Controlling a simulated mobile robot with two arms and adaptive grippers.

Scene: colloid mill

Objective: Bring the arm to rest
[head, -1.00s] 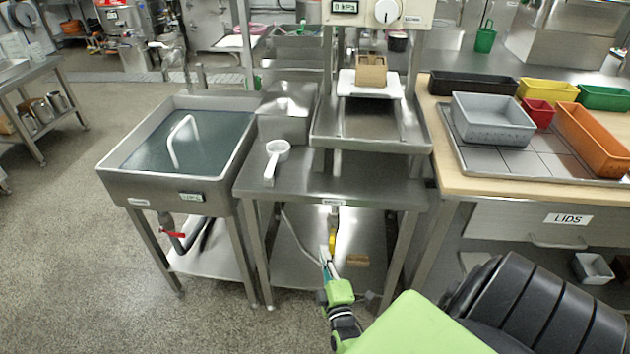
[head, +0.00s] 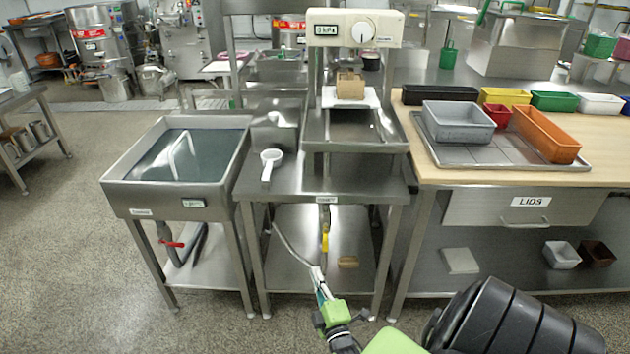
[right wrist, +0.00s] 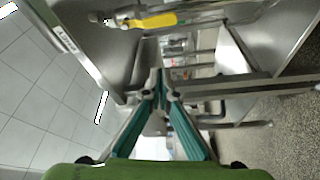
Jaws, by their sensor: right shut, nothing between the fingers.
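My right gripper (head: 318,280) is low in front of the steel stand in the head view, at the bottom centre. Its fingers are shut and empty, and they also show from behind in the right wrist view (right wrist: 158,85). The tips point toward the space under the stand's top (head: 330,187). A yellow valve handle (head: 325,241) hangs just beyond and above the tips in the head view. It also shows at the top of the right wrist view (right wrist: 152,20). My left gripper is not in view.
A steel sink (head: 115,190) with a red-handled valve (head: 172,244) stands left of the stand. A wooden-topped bench (head: 470,181) with coloured bins and a LIDS drawer (head: 530,216) stands right. A white scoop (head: 270,160) lies on the stand.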

